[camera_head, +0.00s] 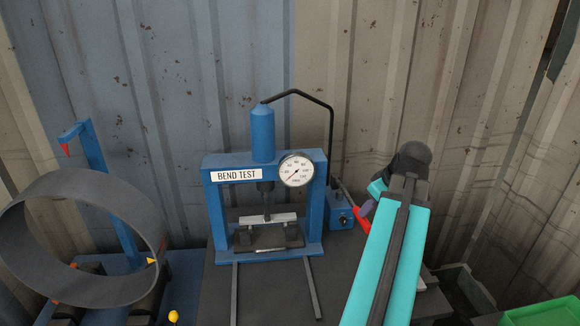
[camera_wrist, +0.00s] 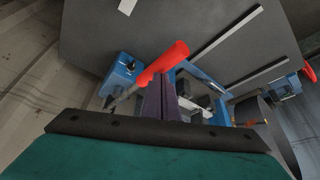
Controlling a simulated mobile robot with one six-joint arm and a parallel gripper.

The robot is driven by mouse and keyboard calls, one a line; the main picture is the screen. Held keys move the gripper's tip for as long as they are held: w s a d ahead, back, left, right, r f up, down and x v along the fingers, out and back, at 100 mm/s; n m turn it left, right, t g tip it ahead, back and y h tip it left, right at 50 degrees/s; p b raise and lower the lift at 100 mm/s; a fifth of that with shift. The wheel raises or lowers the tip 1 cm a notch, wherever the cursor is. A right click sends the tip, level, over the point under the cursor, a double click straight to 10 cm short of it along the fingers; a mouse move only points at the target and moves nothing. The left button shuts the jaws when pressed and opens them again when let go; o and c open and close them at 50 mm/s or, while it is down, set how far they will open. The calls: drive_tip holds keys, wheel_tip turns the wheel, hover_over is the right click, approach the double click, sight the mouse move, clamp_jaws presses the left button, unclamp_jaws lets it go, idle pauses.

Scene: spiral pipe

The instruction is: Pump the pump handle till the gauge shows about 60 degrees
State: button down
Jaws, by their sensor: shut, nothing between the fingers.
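The blue pump (camera_head: 340,211) stands at the right of the press. Its handle has a red grip (camera_head: 361,221), partly hidden by my arm in the head view. In the wrist view the red grip (camera_wrist: 162,62) crosses just at the tips of my gripper (camera_wrist: 160,82). The purple fingers are shut and empty; I cannot tell whether they touch the grip. In the head view my gripper (camera_head: 368,208) shows only as a small purple part beside the grip. The round gauge (camera_head: 296,170) is on the press; its needle points to the lower left, the exact reading too small to tell.
The blue press (camera_head: 212,205) with a BEND TEST label stands on the dark table (camera_head: 270,300). A black hose (camera_head: 331,130) runs from its cylinder towards the pump. A large dark ring (camera_head: 20,255) stands at left. A green tray (camera_head: 545,312) is at lower right.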

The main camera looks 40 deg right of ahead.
wheel_tip(320, 180, up, 10)
drive_tip(key=w+p, duration=0.1)
drive_tip(key=p, duration=0.4)
drive_tip(key=shift+d+f+p, duration=0.25)
drive_tip(key=shift+d+p, duration=0.15)
drive_tip(key=shift+d, duration=0.05)
drive_tip(key=shift+f, duration=0.2)
drive_tip(key=shift+s+a+f+b, duration=0.3)
drive_tip(key=shift+f+b, duration=0.45)
drive_tip(key=shift+f, duration=0.7)
drive_tip(key=shift+s+a+f+b, duration=0.3)
drive_tip(key=shift+f+b, duration=0.4)
drive_tip(key=shift+f, duration=0.75)
drive_tip(key=shift+s+a+f+b, duration=0.15)
drive_tip(key=shift+s+f+b, duration=0.2)
drive_tip(key=shift+f+b, duration=0.75)
drive_tip(key=shift+f+p, duration=0.35)
drive_tip(key=shift+f, duration=0.05)
